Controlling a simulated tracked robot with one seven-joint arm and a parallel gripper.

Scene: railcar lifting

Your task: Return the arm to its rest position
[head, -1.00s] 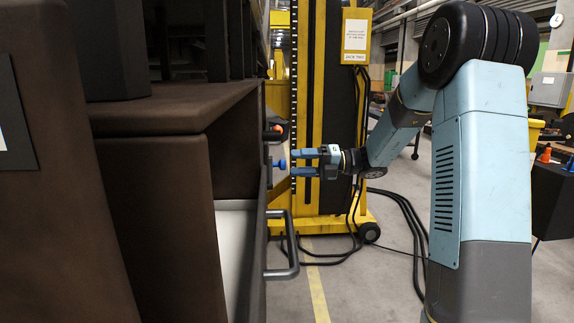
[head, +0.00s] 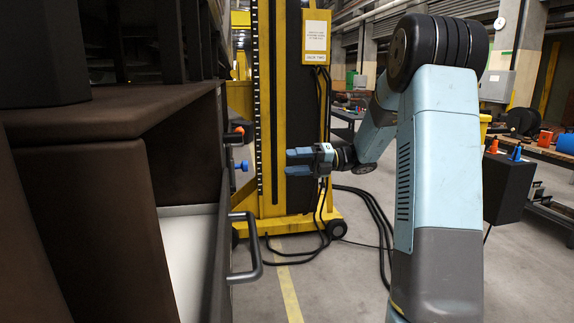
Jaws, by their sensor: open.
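My gripper (head: 298,161) is open and empty, with its blue fingers pointing left. My arm rises at the right, bends at a dark joint at the top and reaches down to the gripper. The gripper is in front of the yellow jack (head: 268,110) in the picture. A blue knob (head: 243,165) sits on the side of the brown railcar (head: 90,215), left of the fingertips with a gap between. An orange knob (head: 239,130) is just above the blue one.
A grey handle (head: 254,262) juts from the railcar's side. Black cables (head: 375,222) lie on the floor behind my arm. A dark box (head: 506,188) with orange and blue knobs stands at right. Concrete floor (head: 335,285) is clear between railcar and arm.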

